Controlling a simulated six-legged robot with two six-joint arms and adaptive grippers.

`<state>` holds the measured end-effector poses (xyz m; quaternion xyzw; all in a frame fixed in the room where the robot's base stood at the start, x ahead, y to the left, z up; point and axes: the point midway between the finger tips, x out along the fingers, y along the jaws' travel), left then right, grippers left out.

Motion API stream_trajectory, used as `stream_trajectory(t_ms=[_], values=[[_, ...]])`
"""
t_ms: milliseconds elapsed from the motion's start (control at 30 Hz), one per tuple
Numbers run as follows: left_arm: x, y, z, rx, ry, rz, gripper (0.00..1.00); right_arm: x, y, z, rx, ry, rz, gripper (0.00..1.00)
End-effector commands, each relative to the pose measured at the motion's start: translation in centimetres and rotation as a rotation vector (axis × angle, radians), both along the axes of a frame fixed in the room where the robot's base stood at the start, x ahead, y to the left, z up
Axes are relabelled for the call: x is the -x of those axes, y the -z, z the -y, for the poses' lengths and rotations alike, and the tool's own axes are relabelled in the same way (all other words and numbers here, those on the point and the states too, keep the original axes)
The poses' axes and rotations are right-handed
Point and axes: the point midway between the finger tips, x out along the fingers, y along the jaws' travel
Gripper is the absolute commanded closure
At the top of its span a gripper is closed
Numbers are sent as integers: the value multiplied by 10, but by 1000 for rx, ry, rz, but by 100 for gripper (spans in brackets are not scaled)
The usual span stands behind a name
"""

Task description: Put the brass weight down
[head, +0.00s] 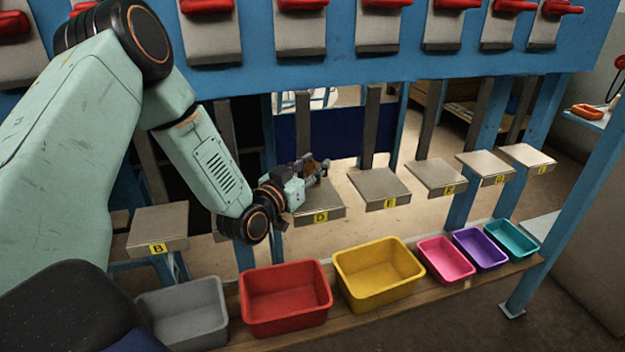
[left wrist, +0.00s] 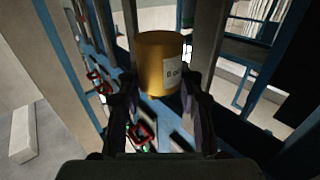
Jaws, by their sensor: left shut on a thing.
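My left gripper (head: 314,166) comes in from the left and is over the plate marked D (head: 320,207). In the left wrist view its two fingers (left wrist: 160,88) are shut on the brass weight (left wrist: 158,62), a gold cylinder with a pale label. The label's writing is too small to read surely. In the head view the weight is mostly hidden by the fingers, with a small brownish patch showing. I cannot tell whether the weight touches plate D. My right gripper is not in view.
More lettered plates stand in the row, such as B (head: 158,228) at left and E (head: 380,184) at right. Below stand grey (head: 180,300), red (head: 287,292) and yellow (head: 378,268) bins, then pink, purple and teal ones. A blue beam (head: 300,68) with red-handled clamps runs above.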

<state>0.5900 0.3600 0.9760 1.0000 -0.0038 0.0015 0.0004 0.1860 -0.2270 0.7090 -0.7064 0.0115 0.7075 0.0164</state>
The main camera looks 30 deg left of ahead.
Motion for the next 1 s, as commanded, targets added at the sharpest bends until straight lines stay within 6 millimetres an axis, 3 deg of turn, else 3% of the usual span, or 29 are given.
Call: stream_trajectory(t_ms=[200, 567, 600, 867, 1000], values=[[0, 29, 0, -1, 1, 1, 100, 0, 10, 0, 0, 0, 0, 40], [0, 30, 0, -1, 0, 3, 100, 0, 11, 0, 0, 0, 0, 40], [1, 32, 0, 0, 0, -1, 63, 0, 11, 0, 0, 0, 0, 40], [1, 31, 0, 0, 0, -1, 41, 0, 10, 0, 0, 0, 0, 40], [1, 31, 0, 0, 0, -1, 41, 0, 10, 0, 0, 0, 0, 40]])
